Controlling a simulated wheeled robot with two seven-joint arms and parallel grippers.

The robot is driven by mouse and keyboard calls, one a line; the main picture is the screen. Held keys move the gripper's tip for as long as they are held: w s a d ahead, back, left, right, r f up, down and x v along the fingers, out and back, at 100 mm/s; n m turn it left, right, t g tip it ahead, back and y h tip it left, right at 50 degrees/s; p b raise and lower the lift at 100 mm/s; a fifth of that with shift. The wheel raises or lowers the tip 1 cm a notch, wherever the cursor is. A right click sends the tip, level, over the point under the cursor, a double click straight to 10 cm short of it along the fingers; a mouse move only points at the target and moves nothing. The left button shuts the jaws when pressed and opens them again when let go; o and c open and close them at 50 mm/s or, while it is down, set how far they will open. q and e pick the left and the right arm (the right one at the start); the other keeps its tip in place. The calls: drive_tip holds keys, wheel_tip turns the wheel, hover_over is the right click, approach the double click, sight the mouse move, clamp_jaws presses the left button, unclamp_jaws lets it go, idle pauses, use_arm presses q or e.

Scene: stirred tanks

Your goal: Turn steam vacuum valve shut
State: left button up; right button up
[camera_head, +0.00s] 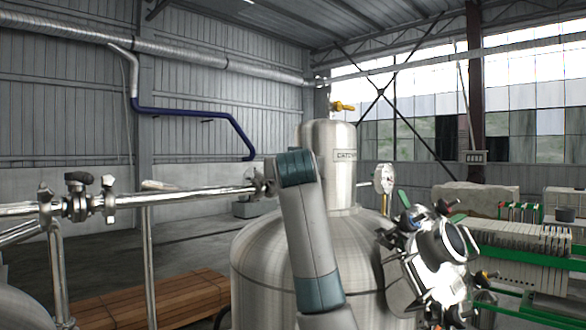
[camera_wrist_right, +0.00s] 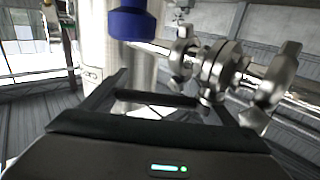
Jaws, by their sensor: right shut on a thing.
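A blue valve handle (camera_wrist_right: 130,24) shows at the top of the right wrist view, beside a shiny pipe with clamps; I take it to be the steam vacuum valve. My right gripper (camera_wrist_right: 158,92) shows there with its black fingers pointing at the valve. It is shut on the valve, though the contact itself is unclear. In the head view my grey and teal arm (camera_head: 308,235) stands in front of the steel tank (camera_head: 262,262) and hides the gripper and the valve. My left gripper is not in view.
A shiny pipe with clamps (camera_head: 180,197) runs left from the tank. Metal fittings (camera_head: 435,255) stand at the tank's right. A filter press (camera_head: 525,250) with green rails is farther right. Wooden planks (camera_head: 155,302) lie on the floor at the lower left.

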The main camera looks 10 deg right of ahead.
drive_tip(key=s+m+g+h, duration=0.1)
drive_tip(key=m+g+h, duration=0.1)
drive_tip(key=h, duration=0.1)
drive_tip(key=s+m+g+h, duration=0.1)
drive_tip(key=m+h, duration=0.1)
drive_tip(key=h, duration=0.1)
drive_tip(key=s+m+g+h+p, duration=0.1)
drive_tip(key=s+m+g+h, duration=0.1)
drive_tip(key=h, duration=0.1)
drive_tip(key=shift+r+m+g, duration=0.15)
drive_tip(key=shift+m+g, duration=0.15)
drive_tip(key=shift+m, duration=0.1)
drive_tip(key=shift+s+a+f+m+g+h+p, duration=0.1)
drive_tip(key=shift+s+m+g+h+p, duration=0.25)
drive_tip(key=shift+m+g+h+p, duration=0.25)
drive_tip(key=shift+s+f+m+g+h+p, duration=0.1)
drive_tip(key=shift+s+m+g+h+p, duration=0.3)
drive_tip(key=shift+g, duration=0.3)
drive_tip(key=shift+w, duration=0.1)
drive_tip(key=o, duration=1.5)
drive_tip(key=shift+a, duration=0.1)
